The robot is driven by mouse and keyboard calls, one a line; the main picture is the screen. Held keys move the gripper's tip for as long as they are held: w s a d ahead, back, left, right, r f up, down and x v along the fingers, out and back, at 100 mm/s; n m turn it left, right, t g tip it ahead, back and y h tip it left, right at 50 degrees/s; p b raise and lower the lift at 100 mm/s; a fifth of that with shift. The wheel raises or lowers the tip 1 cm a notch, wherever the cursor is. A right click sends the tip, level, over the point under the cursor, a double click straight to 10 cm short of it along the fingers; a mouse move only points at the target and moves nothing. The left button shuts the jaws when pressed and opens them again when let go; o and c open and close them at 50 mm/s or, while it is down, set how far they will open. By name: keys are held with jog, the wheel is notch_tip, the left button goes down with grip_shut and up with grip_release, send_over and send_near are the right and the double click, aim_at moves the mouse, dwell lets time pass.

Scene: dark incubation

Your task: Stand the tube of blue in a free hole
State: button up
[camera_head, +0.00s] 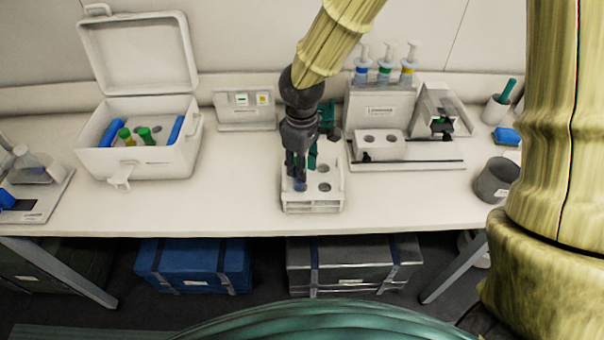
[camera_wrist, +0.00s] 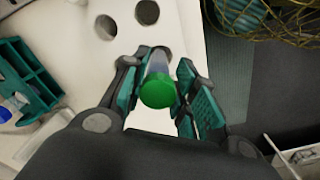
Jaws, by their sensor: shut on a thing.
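My gripper (camera_head: 298,178) is over the left side of a white tube rack (camera_head: 313,208) and points down. It is shut on a tube (camera_wrist: 158,82) with a green cap, and its fingers stand on either side of the tube in the wrist view. Blue (camera_head: 299,185) shows at the tube's lower part in the head view, low at the rack's front left. I cannot tell whether the tube's end is inside a hole. Two open holes show on the rack's right side, a near one (camera_head: 324,187) and a farther one (camera_head: 323,169). Other holes are hidden by my gripper.
An open white box (camera_head: 140,160) with capped tubes and blue packs stands at the left. A white stand (camera_head: 380,146) on a dark-railed base is right of the rack. A grey cup (camera_head: 492,180) stands far right. Bench is clear left of the rack.

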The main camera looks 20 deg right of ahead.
aim_at(302, 192)
jog(key=shift+s+f, duration=0.3)
jog(key=shift+f, duration=0.15)
jog(key=f, duration=0.1)
jog(key=f+p, duration=0.1)
jog(key=shift+w+f, duration=0.2)
jog(key=shift+f, duration=0.35)
jog(key=shift+s, duration=0.15)
jog(key=shift+f, duration=0.2)
jog(key=o, duration=1.1)
jog(key=shift+r, duration=0.1)
jog(key=shift+r+b, duration=1.15)
jog(key=shift+r, duration=4.95)
